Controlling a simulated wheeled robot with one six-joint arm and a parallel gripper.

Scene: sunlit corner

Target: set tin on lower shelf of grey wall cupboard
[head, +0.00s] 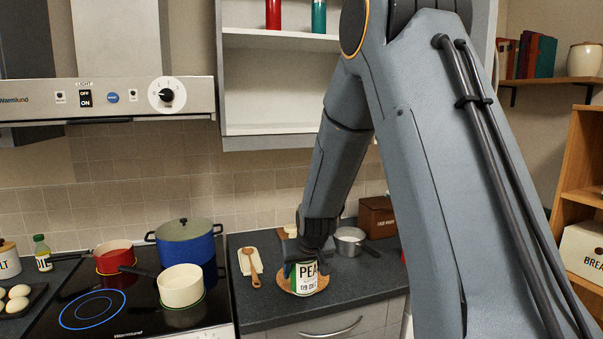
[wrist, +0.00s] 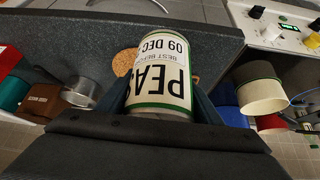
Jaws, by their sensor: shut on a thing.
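My gripper (head: 306,264) is shut on a tin (head: 305,281) with a white label reading PEAS and a green band. The tin is over a round cork mat (head: 284,280) on the dark counter; I cannot tell whether it still touches it. The wrist view shows the tin (wrist: 163,65) between the fingers, its label upside down, with the cork mat (wrist: 124,62) beyond. The grey wall cupboard (head: 228,143) is open-fronted, above the counter. Its lower shelf (head: 265,128) looks bare where visible; my arm hides the right part.
A red can (head: 273,14) and a teal can (head: 319,16) stand on the cupboard's upper shelf. On the counter are a wooden spoon (head: 253,270), a saucepan (head: 349,241) and a brown box (head: 377,217). Pots, including a blue one (head: 188,246), stand on the hob at left.

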